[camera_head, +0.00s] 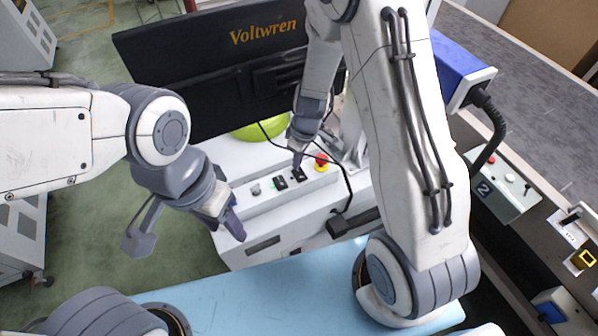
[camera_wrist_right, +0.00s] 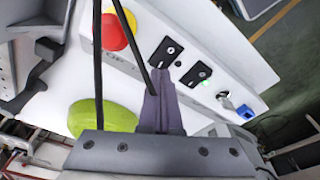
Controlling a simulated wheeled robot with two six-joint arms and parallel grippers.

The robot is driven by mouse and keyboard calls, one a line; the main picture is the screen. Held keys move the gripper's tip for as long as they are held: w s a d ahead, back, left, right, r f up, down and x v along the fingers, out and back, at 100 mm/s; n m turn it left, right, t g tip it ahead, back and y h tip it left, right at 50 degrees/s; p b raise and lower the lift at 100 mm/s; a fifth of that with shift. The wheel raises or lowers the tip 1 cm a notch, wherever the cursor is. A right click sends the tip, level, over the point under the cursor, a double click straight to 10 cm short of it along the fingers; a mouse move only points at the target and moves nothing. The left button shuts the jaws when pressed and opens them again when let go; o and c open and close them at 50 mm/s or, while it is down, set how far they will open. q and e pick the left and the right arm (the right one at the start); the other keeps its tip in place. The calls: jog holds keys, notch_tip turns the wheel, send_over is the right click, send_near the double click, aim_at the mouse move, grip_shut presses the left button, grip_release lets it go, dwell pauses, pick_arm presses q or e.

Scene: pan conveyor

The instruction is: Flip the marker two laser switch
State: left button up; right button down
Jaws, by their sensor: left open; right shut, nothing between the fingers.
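One rocker (camera_head: 299,174) is next to the red button. The other rocker (camera_head: 279,183) has a green light beside it. I cannot read which is marker two's laser switch. My right gripper (camera_head: 297,162) is shut and empty, pointing down at the rocker nearest the red button. In the right wrist view its fingertips (camera_wrist_right: 158,78) are just below that rocker (camera_wrist_right: 165,52); contact is unclear. My left gripper (camera_head: 236,228) is open and empty near the console's front left.
The red button (camera_wrist_right: 115,32) is close to the right fingertips, and black cables cross nearby. A black Voltwren monitor (camera_head: 215,65) stands behind. A white box labelled 2 (camera_head: 500,188) is at right, beside the conveyor. A green rounded object (camera_head: 262,129) lies behind the console.

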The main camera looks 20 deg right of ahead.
aim_at(298, 170)
jog(key=shift+f+b, duration=0.85)
jog(key=shift+b, duration=0.1)
dwell(0.5)
notch_tip(298, 170, up, 7)
jog(key=p, duration=0.5)
dwell(0.4)
dwell(0.4)
jog(key=s+a+r, duration=0.9)
jog(key=s+r, duration=0.1)
jog(key=r, duration=0.2)
jog(key=s+r+g, duration=0.1)
jog(key=s+r, duration=0.5)
jog(key=s, duration=0.7)
jog(key=shift+s+d+r+m, duration=0.15)
jog(key=shift+s+d+m, duration=0.1)
jog(key=shift+m, duration=0.15)
